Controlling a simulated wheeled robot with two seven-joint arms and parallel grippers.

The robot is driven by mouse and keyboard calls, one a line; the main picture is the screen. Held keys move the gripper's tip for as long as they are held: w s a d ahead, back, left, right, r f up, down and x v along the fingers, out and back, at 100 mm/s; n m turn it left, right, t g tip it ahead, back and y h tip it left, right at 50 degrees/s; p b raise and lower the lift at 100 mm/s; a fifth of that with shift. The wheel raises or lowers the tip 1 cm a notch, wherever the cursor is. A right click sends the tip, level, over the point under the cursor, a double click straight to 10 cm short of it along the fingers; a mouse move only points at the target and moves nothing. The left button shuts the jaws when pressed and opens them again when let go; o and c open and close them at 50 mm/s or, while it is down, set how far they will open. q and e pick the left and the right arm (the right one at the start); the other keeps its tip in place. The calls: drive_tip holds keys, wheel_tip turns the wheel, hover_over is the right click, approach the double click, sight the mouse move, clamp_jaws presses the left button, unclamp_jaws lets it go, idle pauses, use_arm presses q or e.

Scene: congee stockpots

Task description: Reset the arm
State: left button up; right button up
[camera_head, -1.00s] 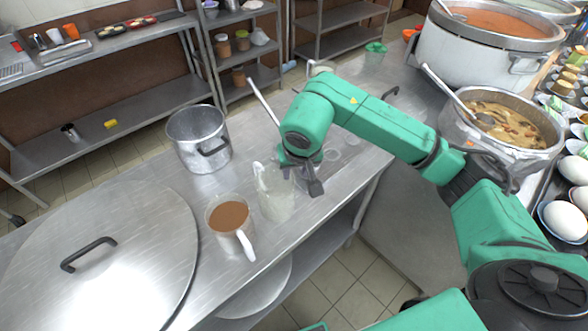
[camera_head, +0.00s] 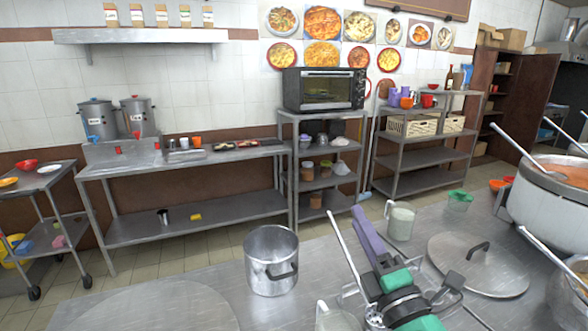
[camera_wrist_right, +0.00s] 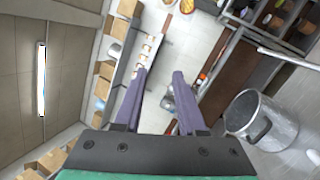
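My right arm shows in the head view at the lower middle, with its green wrist and gripper (camera_head: 364,236) above the steel counter (camera_head: 220,290). The purple fingers point away from me. In the right wrist view the gripper (camera_wrist_right: 159,76) has its two fingers apart with nothing between them. It faces the wall and shelves. A steel pot (camera_head: 271,262) stands to the left of the gripper in the head view, and the pot also shows at the right of the wrist view (camera_wrist_right: 262,122). My left gripper is not in view.
A pitcher (camera_head: 337,318) is cut off at the bottom edge, close to my right arm. A pale pitcher (camera_head: 400,222) and a flat lid (camera_head: 497,268) lie beyond and right of the gripper. A large stockpot (camera_head: 545,200) with a ladle stands at right.

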drive_tip(key=s+d+f+m+g+h, duration=0.2)
drive_tip(key=d+f+m+g, duration=0.2)
drive_tip(key=f+m, duration=0.3)
drive_tip(key=s+d+f+m+g+h, duration=0.2)
drive_tip(key=d+f+m+g+h, duration=0.15)
drive_tip(key=f, duration=0.65)
drive_tip(key=s+d+f+m+g+h, duration=0.2)
drive_tip(key=d+f+m+g, duration=0.15)
drive_tip(key=f+m, duration=0.4)
drive_tip(key=s+f+m+g+y, duration=0.2)
drive_tip(key=s+f+m+g, duration=0.2)
drive_tip(key=s+f+g, duration=0.55)
drive_tip(key=s+f+t, duration=0.1)
drive_tip(key=s+f, duration=0.2)
drive_tip(key=f, duration=1)
drive_tip(key=s+f+t, duration=0.1)
drive_tip(key=s+f, duration=0.2)
drive_tip(key=f, duration=1)
drive_tip(key=s+d+f+g, duration=0.1)
drive_tip(key=s+d+f, duration=0.2)
drive_tip(key=s+f, duration=1)
drive_tip(key=s, duration=0.3)
drive_tip(key=shift+s+g, duration=0.15)
drive_tip(key=shift+g, duration=0.2)
